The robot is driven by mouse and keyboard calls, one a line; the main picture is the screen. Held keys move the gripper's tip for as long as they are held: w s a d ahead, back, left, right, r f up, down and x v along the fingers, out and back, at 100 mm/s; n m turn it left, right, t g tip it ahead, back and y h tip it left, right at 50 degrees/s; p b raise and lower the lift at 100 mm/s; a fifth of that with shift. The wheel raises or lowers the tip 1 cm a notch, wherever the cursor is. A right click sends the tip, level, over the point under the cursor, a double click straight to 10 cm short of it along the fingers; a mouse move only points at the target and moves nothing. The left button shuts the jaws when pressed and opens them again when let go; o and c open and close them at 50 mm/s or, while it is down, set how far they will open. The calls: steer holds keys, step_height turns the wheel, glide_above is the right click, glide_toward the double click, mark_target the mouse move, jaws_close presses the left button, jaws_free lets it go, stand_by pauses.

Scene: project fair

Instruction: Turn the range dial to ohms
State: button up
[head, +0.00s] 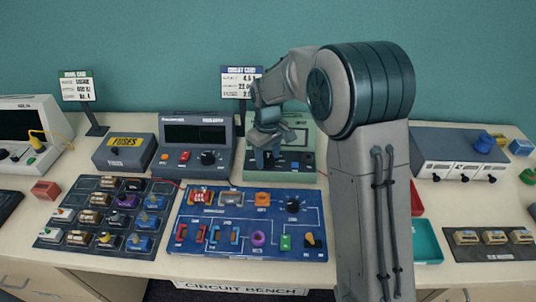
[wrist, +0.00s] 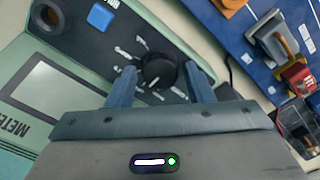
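The pale green meter (head: 306,176) stands at the back of the table, partly hidden behind my arm. In the wrist view its green case (wrist: 60,115) and grey screen (wrist: 45,103) fill the left side. The black range dial (wrist: 160,71) sits on a dark panel with white marks around it; its pointer line faces the lower left, and the labels are too small to read. My gripper (wrist: 157,76) is open, with one blue finger on each side of the dial and a visible gap on both sides. In the head view my gripper (head: 268,158) hides the dial.
A blue circuit board (head: 230,272) lies in front of the meter. A dark grey power unit (head: 178,163) stands just left of it. A blue button (wrist: 100,16) sits on the meter near the dial. A teal tray (head: 427,242) lies right of my arm.

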steer(key=c, duration=0.6)
steer(key=shift+n, duration=0.3)
steer(key=n, duration=0.2)
steer(key=shift+n, duration=2.2)
steer(key=o, duration=1)
steer(key=shift+r, duration=0.1)
